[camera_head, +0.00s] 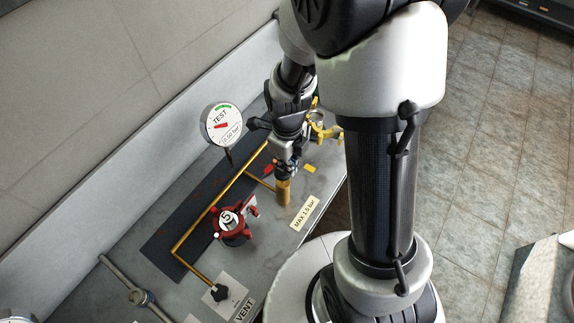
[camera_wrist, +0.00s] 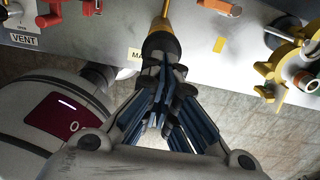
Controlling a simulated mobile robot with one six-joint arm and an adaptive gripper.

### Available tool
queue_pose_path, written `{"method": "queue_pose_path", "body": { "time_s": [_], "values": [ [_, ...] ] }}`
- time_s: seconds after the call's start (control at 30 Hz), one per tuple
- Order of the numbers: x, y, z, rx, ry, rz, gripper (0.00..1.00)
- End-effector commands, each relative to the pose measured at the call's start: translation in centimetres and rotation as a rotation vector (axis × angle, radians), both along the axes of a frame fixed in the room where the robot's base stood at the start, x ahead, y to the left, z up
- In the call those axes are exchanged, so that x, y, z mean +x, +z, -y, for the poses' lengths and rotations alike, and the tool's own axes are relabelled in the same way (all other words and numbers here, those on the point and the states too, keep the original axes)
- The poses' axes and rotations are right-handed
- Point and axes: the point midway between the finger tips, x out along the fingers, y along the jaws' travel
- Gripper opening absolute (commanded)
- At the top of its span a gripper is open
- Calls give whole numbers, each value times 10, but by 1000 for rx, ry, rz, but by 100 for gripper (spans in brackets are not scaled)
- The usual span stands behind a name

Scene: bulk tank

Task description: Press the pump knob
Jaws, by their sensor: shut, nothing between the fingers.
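The pump is a brass cylinder (camera_head: 284,192) standing on the grey bench top near its front edge. A brass pipe runs back from it. In the wrist view, a dark round knob (camera_wrist: 160,42) tops the brass body (camera_wrist: 164,26). My gripper (camera_head: 284,169) points down over the pump, with its fingers closed together and empty. In the wrist view, the fingertips (camera_wrist: 166,64) are right at the knob's near edge. I cannot tell whether they touch it. In the head view, the gripper mostly hides the knob.
A red valve (camera_head: 232,222) marked 5 stands left of the pump. A TEST gauge (camera_head: 222,124) with its needle in the red stands behind. A yellow fitting (camera_head: 322,126) is to the right. A VENT label (camera_head: 244,310) and black knob (camera_head: 218,292) are at front left.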

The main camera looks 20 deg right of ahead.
Motion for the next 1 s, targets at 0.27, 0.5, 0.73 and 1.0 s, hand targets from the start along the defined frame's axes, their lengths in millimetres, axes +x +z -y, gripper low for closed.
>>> {"method": "queue_pose_path", "body": {
  "time_s": [0.27, 0.5, 0.73, 1.0],
  "values": [
    [0, -10, 0, 1, 0, 1, 0],
    [0, -10, 0, 0, 0, 1, 0],
    [0, -35, 0, 0, 0, 1, 0],
    [0, -44, 0, 0, 0, 0, 0]
  ]
}}
